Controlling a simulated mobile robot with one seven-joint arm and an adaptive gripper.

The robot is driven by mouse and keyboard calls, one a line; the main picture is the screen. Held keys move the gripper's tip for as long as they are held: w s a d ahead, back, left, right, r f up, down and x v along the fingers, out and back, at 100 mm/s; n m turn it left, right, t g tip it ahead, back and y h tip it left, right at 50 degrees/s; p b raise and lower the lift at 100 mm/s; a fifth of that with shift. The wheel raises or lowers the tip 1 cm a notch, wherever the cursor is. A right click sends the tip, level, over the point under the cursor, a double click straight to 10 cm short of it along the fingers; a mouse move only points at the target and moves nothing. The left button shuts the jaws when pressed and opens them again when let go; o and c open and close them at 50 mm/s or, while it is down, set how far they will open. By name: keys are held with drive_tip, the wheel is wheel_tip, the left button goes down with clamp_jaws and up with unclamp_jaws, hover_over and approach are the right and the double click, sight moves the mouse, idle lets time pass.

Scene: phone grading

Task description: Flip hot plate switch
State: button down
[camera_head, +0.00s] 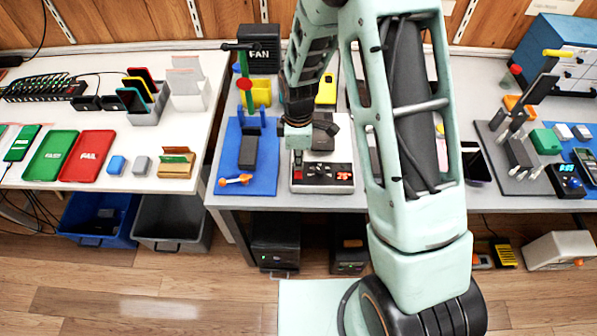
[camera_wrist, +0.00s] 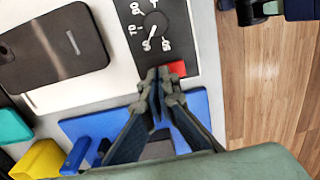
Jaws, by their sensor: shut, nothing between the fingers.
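The hot plate (camera_head: 340,172) stands on the right-hand table, with a white body, a black front panel and a lit red display. In the wrist view its panel (camera_wrist: 185,25) shows a dial (camera_wrist: 155,24) with a pointer and printed marks. A red switch (camera_wrist: 177,68) sits at the panel's end. My gripper (camera_wrist: 160,80) is shut and empty, with its fingertips right beside the red switch; I cannot tell if they touch it. In the head view my gripper (camera_head: 298,158) points down over the left end of the panel. The switch's position is unclear.
A dark phone (camera_wrist: 50,48) lies on the hot plate's white top. A blue fixture (camera_head: 262,180) with a dark block and orange-handled tool stands just left. A FAN box (camera_head: 258,48) is behind. Wooden floor (camera_wrist: 265,90) lies beyond the table's front edge.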

drive_tip(key=shift+f, duration=0.2)
drive_tip(key=shift+r+p, duration=2.1)
drive_tip(key=shift+r, duration=1.45)
